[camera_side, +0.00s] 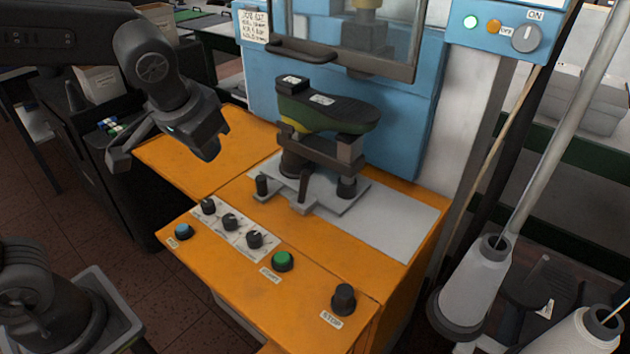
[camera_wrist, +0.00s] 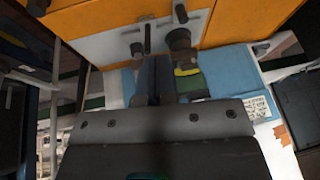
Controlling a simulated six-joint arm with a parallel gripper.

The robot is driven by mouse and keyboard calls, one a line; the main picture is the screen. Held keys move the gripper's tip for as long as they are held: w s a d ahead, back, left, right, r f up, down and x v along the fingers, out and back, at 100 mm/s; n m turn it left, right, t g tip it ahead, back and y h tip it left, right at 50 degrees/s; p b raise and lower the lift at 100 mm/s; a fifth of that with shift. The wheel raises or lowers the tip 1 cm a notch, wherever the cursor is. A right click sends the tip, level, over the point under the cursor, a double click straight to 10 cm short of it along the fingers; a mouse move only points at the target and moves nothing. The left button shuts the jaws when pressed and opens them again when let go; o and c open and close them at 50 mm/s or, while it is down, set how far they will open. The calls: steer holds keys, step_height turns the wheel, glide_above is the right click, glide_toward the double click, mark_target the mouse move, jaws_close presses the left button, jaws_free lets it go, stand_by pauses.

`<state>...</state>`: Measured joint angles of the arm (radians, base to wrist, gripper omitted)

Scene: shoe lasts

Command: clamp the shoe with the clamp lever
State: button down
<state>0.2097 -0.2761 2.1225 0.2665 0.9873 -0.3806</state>
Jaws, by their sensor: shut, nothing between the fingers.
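The shoe (camera_side: 325,112), dark with green and yellow on its side, sits sole up on a dark clamp fixture (camera_side: 330,152) over a grey base plate (camera_side: 345,200). A dark upright handle (camera_side: 304,186), which looks like the clamp lever, stands in front of the fixture; a shorter dark knob (camera_side: 262,185) stands to its left. My gripper (camera_side: 209,154) is shut and empty, left of the shoe above the orange table, apart from everything. In the wrist view my closed fingers (camera_wrist: 155,62) partly hide the shoe (camera_wrist: 187,82).
The orange console (camera_side: 215,275) carries several knobs and a green button (camera_side: 283,261) in front of the fixture. A blue machine (camera_side: 410,120) with a guard window (camera_side: 350,35) stands behind the shoe. Thread cones (camera_side: 475,280) stand at right. The orange surface left of the plate is clear.

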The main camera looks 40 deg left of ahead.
mark_target(307, 175)
steer(key=w+d+f+t+y, duration=0.1)
steer(key=w+d+f+y, duration=0.1)
steer(key=w+d+f, duration=0.45)
steer(key=w+d+f+y, duration=0.2)
steer(key=w+d+f, duration=0.2)
steer(key=w+d, duration=0.45)
steer(key=w+a+f+n, duration=0.1)
steer(key=w+a+f, duration=0.3)
steer(key=a, duration=0.5)
steer(key=shift+w+a+f, duration=0.3)
steer(key=shift+a+f, duration=0.1)
steer(key=shift+f, duration=0.8)
steer(key=shift+a+r+h, duration=0.2)
steer(key=shift+a+h, duration=0.1)
steer(key=shift+a+r+n+h, duration=0.25)
steer(key=shift+a+n+h, duration=0.05)
steer(key=shift+a+h, duration=0.5)
steer(key=a+h, duration=0.2)
steer(key=h, duration=0.1)
steer(key=shift+a+r+n, duration=0.15)
steer(key=shift+a+n, duration=0.15)
steer(key=shift+a, duration=0.95)
